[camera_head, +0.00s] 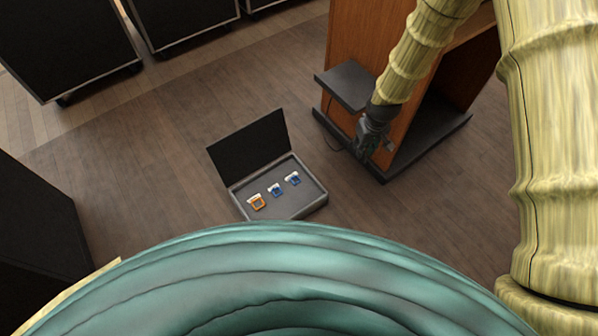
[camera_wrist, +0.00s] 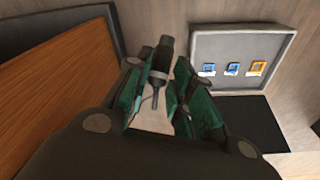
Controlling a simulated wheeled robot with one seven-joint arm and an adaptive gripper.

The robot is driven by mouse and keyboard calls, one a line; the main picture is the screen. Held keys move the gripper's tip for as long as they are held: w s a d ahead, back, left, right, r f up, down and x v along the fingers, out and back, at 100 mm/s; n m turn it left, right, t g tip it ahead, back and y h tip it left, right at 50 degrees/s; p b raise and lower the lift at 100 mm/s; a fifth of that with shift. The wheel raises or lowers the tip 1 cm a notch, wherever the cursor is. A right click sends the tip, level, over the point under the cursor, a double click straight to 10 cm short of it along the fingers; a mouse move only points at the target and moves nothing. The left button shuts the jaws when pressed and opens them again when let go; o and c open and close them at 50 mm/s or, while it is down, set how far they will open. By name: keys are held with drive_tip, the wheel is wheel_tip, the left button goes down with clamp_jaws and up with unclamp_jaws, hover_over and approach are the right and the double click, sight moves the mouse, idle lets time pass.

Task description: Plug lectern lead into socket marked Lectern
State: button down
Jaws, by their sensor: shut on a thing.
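My gripper (camera_head: 371,138) is beside the wooden lectern (camera_head: 358,38), to the right of an open floor box (camera_head: 296,207). In the wrist view, my gripper (camera_wrist: 158,82) is shut on a black cylindrical plug (camera_wrist: 163,54), which I take as the lectern lead, with a thin dark cable (camera_wrist: 155,100) below it. The plug is apart from the box. The box holds an orange-framed socket (camera_head: 257,202) and two blue ones, a middle (camera_head: 276,190) and a right (camera_head: 292,179). Each has a small white label, too small to read. The wrist view shows the same sockets (camera_wrist: 232,69).
The box's black lid (camera_head: 248,148) stands open at its back. A dark shelf (camera_head: 346,85) juts from the lectern above a dark base (camera_head: 432,140). Black cases (camera_head: 65,45) stand at the back left. The wooden floor (camera_head: 170,150) left of the box is clear.

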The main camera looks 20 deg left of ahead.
drive_tip(key=shift+s+a+f+n+t+y+b, duration=0.6)
drive_tip(key=shift+a+f+t+y+b, duration=0.55)
drive_tip(key=shift+a+f+b, duration=1.8)
drive_tip(key=shift+s+a+f+n+t+y+b, duration=0.65)
drive_tip(key=shift+a+f+y+b, duration=1)
drive_tip(key=shift+a+f, duration=2.6)
drive_tip(key=shift+s+a+f+n+t+y+b, duration=0.45)
drive_tip(key=shift+a+f+n+t+y+b, duration=0.5)
drive_tip(key=shift+a+f+b, duration=2.45)
drive_tip(key=shift+d+f+y+p, duration=0.4)
drive_tip(key=shift+f+p, duration=0.35)
drive_tip(key=shift+p, duration=0.3)
drive_tip(key=shift+f, duration=1.2)
drive_tip(key=c, duration=1.2)
unclamp_jaws()
drive_tip(key=shift+o, duration=0.2)
